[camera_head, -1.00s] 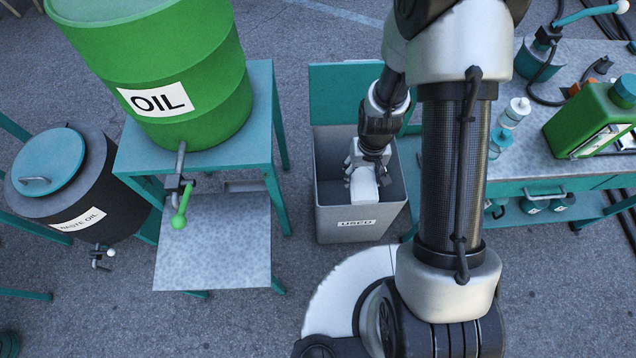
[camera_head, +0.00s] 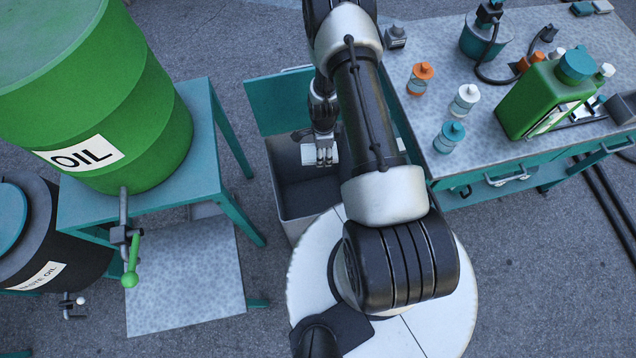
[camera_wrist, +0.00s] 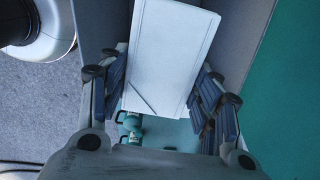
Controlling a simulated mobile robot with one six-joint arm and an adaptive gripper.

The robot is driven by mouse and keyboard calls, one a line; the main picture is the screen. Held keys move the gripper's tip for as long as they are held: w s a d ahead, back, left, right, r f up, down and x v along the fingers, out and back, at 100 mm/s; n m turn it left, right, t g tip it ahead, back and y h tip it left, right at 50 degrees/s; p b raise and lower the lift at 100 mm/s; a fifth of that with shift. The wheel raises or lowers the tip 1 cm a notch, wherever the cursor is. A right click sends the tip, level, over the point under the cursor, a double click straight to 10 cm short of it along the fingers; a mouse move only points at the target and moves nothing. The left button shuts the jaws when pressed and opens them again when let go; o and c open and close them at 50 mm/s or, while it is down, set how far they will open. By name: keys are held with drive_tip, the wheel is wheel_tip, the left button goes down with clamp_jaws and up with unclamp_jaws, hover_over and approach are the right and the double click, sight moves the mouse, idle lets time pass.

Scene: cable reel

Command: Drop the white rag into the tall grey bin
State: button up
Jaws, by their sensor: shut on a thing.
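The white rag (camera_wrist: 175,50) is pale and folded flat. In the wrist view it sits between the two blue-padded fingers of my gripper (camera_wrist: 165,88), which is shut on it. In the head view my gripper (camera_head: 321,150) points down at the mouth of the tall grey bin (camera_head: 291,190), towards its back, with a little of the rag (camera_head: 308,154) showing. The bin's teal lid (camera_head: 277,104) stands open behind. Grey bin walls (camera_wrist: 240,35) flank the rag in the wrist view. My arm hides the bin's right side.
A teal stand (camera_head: 190,180) with a green oil drum (camera_head: 130,130) is left of the bin. A workbench (camera_head: 480,150) with small bottles and a green can (camera_head: 545,100) is to the right. Grey floor (camera_head: 270,280) lies between stand and bin.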

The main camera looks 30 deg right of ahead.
wheel_tip(320, 180, down, 6)
drive_tip(key=b, duration=0.3)
idle(0.3)
drive_tip(key=o, duration=1)
drive_tip(key=shift+r, duration=0.1)
wheel_tip(320, 180, up, 12)
drive_tip(key=shift+f, duration=0.1)
